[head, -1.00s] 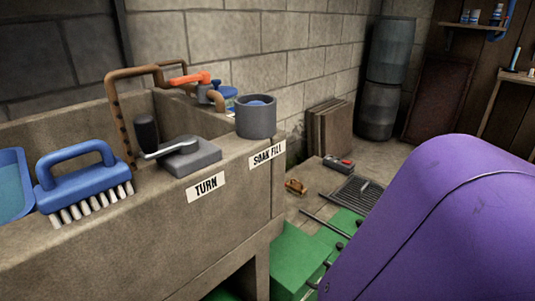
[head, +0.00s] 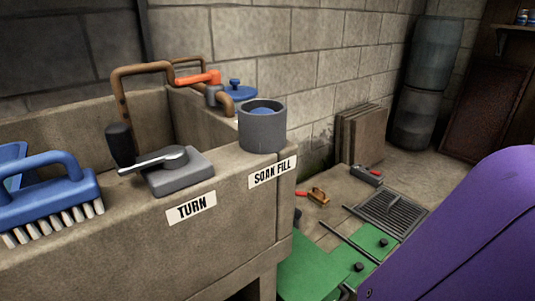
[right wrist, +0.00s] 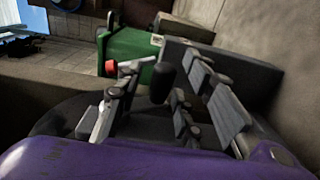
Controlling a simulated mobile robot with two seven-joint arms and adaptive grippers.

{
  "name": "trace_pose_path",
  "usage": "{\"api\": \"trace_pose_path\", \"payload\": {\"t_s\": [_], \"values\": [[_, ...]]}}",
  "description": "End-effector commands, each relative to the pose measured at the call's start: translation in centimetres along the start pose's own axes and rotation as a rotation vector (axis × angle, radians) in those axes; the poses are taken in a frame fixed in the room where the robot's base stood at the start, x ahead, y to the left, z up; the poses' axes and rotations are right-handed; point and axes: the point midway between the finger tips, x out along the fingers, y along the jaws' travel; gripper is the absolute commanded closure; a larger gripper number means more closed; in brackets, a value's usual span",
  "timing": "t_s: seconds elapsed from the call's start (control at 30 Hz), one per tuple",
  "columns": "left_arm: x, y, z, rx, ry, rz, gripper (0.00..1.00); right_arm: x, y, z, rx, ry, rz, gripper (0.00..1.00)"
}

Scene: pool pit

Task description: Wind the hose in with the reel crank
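A small crank (head: 160,162) with a silver arm and an upright black handle (head: 120,144) sits on a grey block on the concrete ledge, above a TURN label (head: 191,207). I cannot tell whether it belongs to a hose reel; no hose is clearly visible. My right gripper (right wrist: 160,95) shows in the right wrist view with its fingers spread apart. A black knob (right wrist: 162,82) appears between the fingers, with no visible contact; I cannot tell how far beyond them it is. My left gripper is not in view.
A blue brush (head: 45,195) lies left of the crank. A grey cup (head: 262,128) stands above the SOAK FILL label. An orange-handled tap (head: 198,78) is behind. Green boards (head: 318,265), rods and a drain grate (head: 391,213) occupy the floor.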

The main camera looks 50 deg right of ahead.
Motion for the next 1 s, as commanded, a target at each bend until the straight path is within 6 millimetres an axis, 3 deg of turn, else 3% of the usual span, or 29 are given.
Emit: {"api": "trace_pose_path", "payload": {"t_s": [0.47,0.73,1.0], "values": [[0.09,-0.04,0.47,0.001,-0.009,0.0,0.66,-0.35,0.0,0.08,0.0,0.001,0.0,0.65],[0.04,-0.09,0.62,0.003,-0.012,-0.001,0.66,-0.34,0.02,0.06,0.0,0.001,0.0,0.99],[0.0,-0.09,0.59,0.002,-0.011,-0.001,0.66,-0.41,0.13,0.04,0.003,0.001,0.001,1.0]]}}
